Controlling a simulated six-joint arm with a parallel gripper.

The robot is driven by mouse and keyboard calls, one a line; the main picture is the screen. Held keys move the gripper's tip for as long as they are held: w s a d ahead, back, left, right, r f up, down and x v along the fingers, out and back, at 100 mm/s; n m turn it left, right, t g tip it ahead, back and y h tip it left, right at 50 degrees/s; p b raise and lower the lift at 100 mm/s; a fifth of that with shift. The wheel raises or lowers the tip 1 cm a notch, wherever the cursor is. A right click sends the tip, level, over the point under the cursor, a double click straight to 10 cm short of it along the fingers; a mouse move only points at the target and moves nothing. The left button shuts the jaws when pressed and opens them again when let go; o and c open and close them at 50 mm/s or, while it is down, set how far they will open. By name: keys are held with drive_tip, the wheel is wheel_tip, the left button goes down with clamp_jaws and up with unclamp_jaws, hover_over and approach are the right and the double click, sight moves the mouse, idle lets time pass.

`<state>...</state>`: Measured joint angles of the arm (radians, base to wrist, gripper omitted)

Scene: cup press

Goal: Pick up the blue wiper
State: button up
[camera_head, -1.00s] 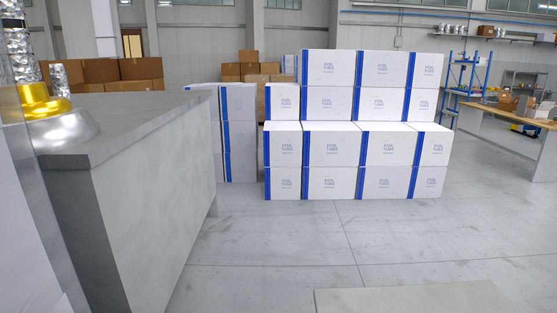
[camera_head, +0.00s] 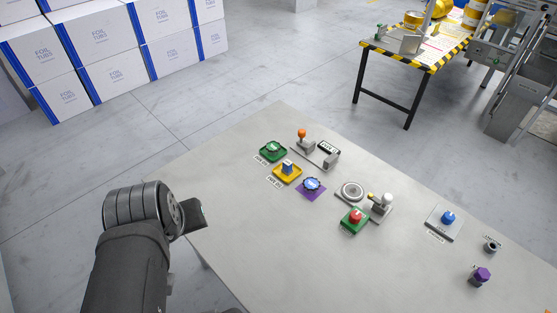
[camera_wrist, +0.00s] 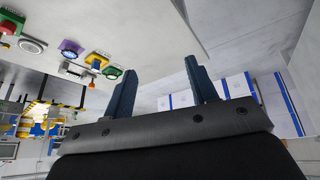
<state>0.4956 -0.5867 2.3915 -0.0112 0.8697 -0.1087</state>
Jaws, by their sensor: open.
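No object is clearly recognisable as a blue wiper. The yellow base (camera_wrist: 96,62) shows there left of the fingers.
A green knob (camera_head: 272,149), an orange-topped stick (camera_head: 302,135), a red button (camera_head: 355,215), a white-topped lever (camera_head: 386,200) and a purple knob (camera_head: 481,274) stand on the table. Its left and front part is bare. A striped-edge table (camera_head: 400,60) stands behind.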

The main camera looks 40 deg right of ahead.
drive_tip(key=w+d+r+m+g+h, duration=0.1)
drive_tip(key=w+d+r+m, duration=0.1)
drive_tip(key=w+d+m, duration=0.5)
drive_tip(key=m+g, duration=0.4)
drive_tip(key=m, duration=0.2)
hover_over(287, 162)
drive_tip(key=a, duration=0.3)
drive_tip(key=shift+h, duration=0.4)
drive_tip(key=f, duration=2.2)
drive_tip(key=shift+s+d, duration=0.2)
drive_tip(key=shift+w+x, duration=0.2)
drive_tip(key=shift+x, duration=3)
drive_tip(key=shift+d, duration=0.15)
drive_tip(key=c, duration=1)
drive_tip(key=shift+c, duration=0.2)
drive_tip(key=shift+r, duration=0.1)
